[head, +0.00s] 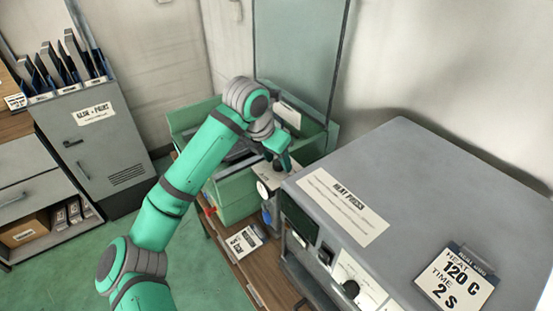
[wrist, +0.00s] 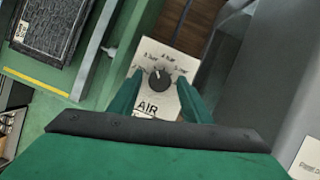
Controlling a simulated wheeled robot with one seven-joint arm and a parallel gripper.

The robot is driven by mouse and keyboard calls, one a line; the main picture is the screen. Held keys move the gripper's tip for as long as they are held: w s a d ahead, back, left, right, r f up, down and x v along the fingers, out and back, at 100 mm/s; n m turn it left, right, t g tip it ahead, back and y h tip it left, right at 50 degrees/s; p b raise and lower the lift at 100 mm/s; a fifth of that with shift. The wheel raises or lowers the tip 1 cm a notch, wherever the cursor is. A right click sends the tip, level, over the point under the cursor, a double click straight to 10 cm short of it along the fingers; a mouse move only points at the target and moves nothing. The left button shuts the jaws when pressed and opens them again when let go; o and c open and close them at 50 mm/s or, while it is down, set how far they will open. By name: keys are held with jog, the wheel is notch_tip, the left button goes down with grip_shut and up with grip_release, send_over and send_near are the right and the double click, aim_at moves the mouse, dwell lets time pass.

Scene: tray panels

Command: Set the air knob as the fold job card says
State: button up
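The air knob (wrist: 158,78) is a dark round dial on a pale panel marked AIR (wrist: 150,106), with several bar settings printed in an arc above it. Its light pointer mark aims up and slightly left in the wrist view; the setting labels are too small to read surely. My gripper (wrist: 158,92) is open, with one green finger on each side of the knob; I cannot tell whether they touch it. In the head view my gripper (head: 279,164) reaches down over the panel and hides most of the knob. A small white card (head: 243,241) lies on the wooden bench; its text is not clearly legible.
The grey heat press (head: 420,190) stands close on the right, bearing a card (head: 462,281) reading HEAT 120 C, TIME 2 S. A green machine (head: 236,203) stands behind and left of the panel. A grey cabinet (head: 95,150) is at the left, beyond open green floor.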

jog(key=c, duration=0.9)
jog(key=shift+o, duration=0.2)
jog(key=shift+a+m, duration=0.1)
jog(key=shift+m, duration=0.3)
jog(key=m, duration=0.2)
jog(key=m+g+h, duration=0.1)
jog(key=m, duration=0.1)
jog(key=shift+w+a+g, duration=0.1)
jog(key=shift+w+g, duration=0.1)
jog(key=shift+g, duration=0.1)
jog(key=m+g, duration=0.1)
jog(key=m, duration=0.2)
jog(key=shift+w+r+h, duration=0.1)
jog(key=shift+w+h, duration=0.05)
jog(key=shift+h, duration=0.25)
jog(key=m+g, duration=0.1)
jog(key=m, duration=0.3)
jog(key=shift+w+g, duration=0.1)
jog(key=shift+g, duration=0.2)
jog(key=shift+w+m+g+y, duration=0.1)
jog(key=shift+m+g+y, duration=0.4)
jog(key=shift+m, duration=1.4)
jog(key=shift+g, duration=0.3)
jog(key=o, duration=1.1)
jog(key=shift+c, duration=0.2)
